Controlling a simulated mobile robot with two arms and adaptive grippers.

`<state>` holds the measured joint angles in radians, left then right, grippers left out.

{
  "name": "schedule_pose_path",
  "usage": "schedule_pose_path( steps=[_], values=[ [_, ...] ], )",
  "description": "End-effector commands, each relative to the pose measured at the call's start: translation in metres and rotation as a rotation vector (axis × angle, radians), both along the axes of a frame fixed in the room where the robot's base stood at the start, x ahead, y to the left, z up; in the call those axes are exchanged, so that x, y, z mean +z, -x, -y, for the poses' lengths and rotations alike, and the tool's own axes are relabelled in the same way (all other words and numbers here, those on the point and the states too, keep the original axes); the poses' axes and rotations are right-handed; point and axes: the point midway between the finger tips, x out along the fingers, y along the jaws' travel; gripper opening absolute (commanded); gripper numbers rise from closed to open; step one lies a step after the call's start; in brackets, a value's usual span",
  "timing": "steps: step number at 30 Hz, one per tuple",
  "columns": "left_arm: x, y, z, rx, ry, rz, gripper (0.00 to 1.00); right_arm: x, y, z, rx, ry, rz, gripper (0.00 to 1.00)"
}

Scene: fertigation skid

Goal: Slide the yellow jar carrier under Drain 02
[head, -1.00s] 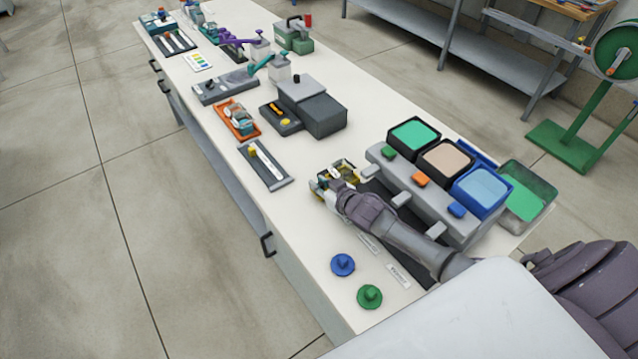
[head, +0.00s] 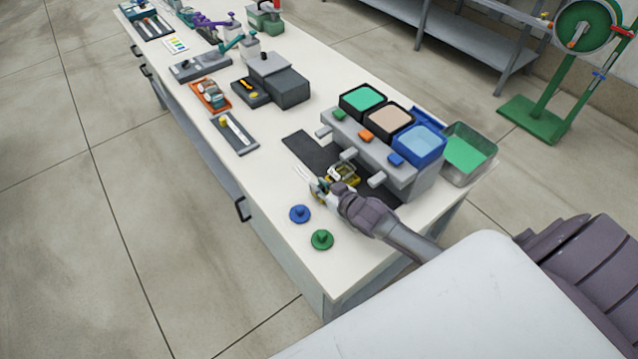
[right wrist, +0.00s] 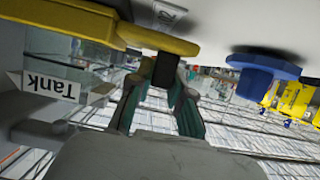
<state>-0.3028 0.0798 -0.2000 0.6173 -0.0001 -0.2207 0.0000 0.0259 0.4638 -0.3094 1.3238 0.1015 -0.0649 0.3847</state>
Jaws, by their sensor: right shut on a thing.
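The yellow jar carrier (head: 343,174) with a clear jar sits at the black strip (head: 305,150) in front of the grey drain stand (head: 362,147). It is beside the middle spout (head: 348,154) and the near spout (head: 377,180); exact alignment under a spout cannot be told. My right gripper (head: 325,187) is at the carrier's front side. In the right wrist view, its fingers (right wrist: 165,85) are shut on the dark grip below the carrier's yellow part (right wrist: 150,37). My left gripper is not in view.
Green, beige and blue tanks (head: 362,99) top the stand, with a clear bin (head: 470,152) behind. A blue knob (head: 300,214) and green knob (head: 322,240) lie near the front edge. A grey tray (head: 234,132) is left. The far spout (head: 323,132) overhangs the strip.

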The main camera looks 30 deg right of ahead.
Motion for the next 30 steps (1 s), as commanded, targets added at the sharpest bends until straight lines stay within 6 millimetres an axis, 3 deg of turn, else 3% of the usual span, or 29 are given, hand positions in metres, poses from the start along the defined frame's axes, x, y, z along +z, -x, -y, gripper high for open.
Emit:
schedule_pose_path(
  steps=[13, 14, 18, 30],
  values=[
    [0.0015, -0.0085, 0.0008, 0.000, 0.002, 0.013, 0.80, 0.0001, 0.0017, -0.0001, 0.001, -0.001, 0.001, 0.00],
    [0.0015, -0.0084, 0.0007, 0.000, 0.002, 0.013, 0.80, 0.0001, 0.0017, -0.0001, 0.001, -0.001, 0.001, 0.23],
    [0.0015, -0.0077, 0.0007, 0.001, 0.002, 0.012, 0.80, -0.0001, 0.0017, -0.0001, 0.001, -0.001, 0.001, 0.46],
    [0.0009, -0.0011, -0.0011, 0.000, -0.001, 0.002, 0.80, 0.0019, 0.0075, 0.0009, 0.001, 0.000, 0.000, 0.46]
  ],
)
